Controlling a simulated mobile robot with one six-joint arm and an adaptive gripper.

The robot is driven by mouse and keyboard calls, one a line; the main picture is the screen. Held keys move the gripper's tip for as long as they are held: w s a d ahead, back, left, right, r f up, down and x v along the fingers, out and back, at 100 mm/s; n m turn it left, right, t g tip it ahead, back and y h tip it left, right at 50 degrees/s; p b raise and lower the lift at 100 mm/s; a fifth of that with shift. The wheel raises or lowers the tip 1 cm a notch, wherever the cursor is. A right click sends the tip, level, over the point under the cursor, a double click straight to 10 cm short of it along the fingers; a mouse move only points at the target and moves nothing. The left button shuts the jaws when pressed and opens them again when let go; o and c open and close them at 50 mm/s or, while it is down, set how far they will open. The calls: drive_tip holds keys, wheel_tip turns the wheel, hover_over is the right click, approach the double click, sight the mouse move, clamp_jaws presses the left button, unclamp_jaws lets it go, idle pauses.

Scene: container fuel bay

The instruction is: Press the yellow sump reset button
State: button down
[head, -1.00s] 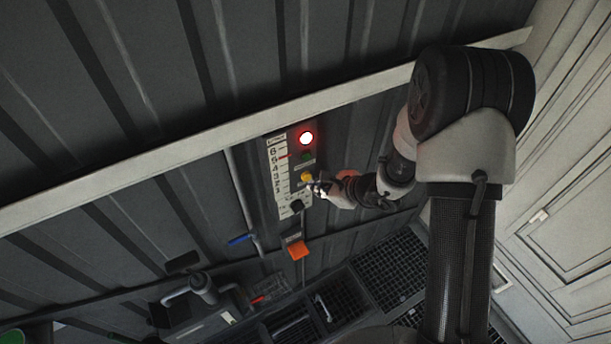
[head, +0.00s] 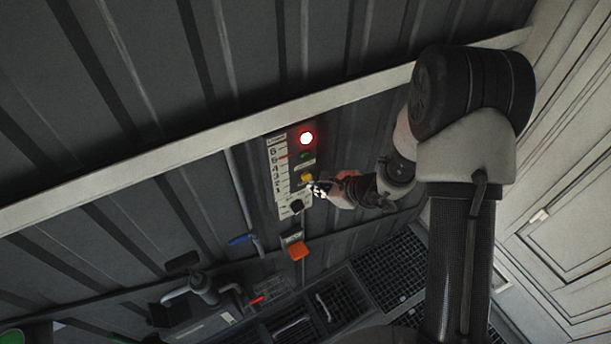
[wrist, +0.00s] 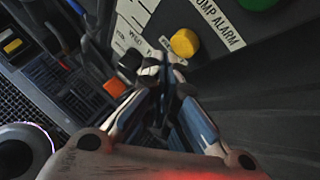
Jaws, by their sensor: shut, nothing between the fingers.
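The yellow button (head: 307,177) sits on the grey wall panel, below a green button and a lit red lamp. In the wrist view the yellow button (wrist: 184,43) is fully visible, just above and right of my fingertips, beside the words "…OMP ALARM". My gripper (head: 316,189) is shut and empty, with its tips just below and right of the button in the head view. In the wrist view my gripper (wrist: 164,68) has its fingertips together. A small gap seems to separate them from the button; I cannot tell its depth.
The panel also holds the red lamp (head: 306,138), the green button (head: 306,155), a numbered scale (head: 277,168) and a black knob (head: 297,206) close to my fingertips. An orange box (head: 299,250) hangs below. A blue-handled pipe (head: 240,240) is to the left.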

drive_tip(key=shift+w+a+b, duration=0.25)
drive_tip(key=shift+w+b, duration=0.05)
drive_tip(key=shift+w, duration=0.05)
drive_tip(key=shift+w+a, duration=0.2)
drive_tip(key=shift+w, duration=0.15)
idle(0.6)
drive_tip(key=shift+s+d+b, duration=0.1)
drive_tip(key=shift+b, duration=0.2)
drive_tip(key=shift+s+d+b, duration=0.4)
drive_tip(key=shift+s+b, duration=0.05)
drive_tip(key=shift+s, duration=0.2)
drive_tip(key=s+d+b, duration=0.2)
drive_tip(key=s, duration=0.1)
drive_tip(key=s+d+b, duration=0.1)
drive_tip(key=s, duration=0.1)
drive_tip(key=shift+d, duration=0.15)
